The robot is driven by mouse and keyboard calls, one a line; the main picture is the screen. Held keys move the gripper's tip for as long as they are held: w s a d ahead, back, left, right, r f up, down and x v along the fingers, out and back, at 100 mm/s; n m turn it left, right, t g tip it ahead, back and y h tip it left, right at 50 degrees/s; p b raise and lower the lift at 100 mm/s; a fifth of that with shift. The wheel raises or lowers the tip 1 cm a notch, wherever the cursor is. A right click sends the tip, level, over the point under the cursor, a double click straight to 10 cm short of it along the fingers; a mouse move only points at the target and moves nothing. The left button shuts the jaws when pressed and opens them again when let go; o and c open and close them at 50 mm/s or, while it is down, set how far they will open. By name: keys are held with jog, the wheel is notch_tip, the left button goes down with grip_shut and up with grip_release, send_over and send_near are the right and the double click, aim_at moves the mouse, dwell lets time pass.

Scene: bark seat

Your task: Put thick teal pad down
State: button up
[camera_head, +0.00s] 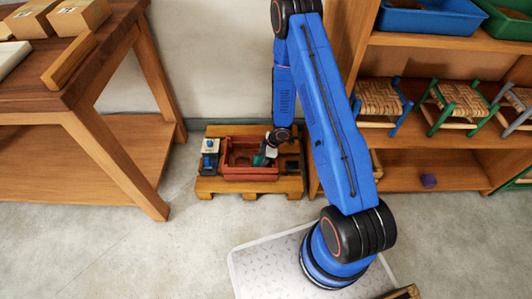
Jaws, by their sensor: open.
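A small teal thing, which looks like the thick teal pad (259,160), is in the red-brown crate (249,173) on a low wooden pallet. My gripper (267,153) reaches down into the crate from above and is open, right at the teal thing. The fingers and much of the pad are small and partly hidden, so I cannot tell whether they touch or whether the pad rests on the crate's floor.
A blue item (209,146) stands on the pallet (210,186) left of the crate. A wooden workbench (120,35) with boxes is at left. A shelf (425,172) with woven stools (378,97) and trays is at right. The floor in front is partly clear.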

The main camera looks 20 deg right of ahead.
jog(key=v, duration=1.1)
jog(key=shift+d+r, duration=0.1)
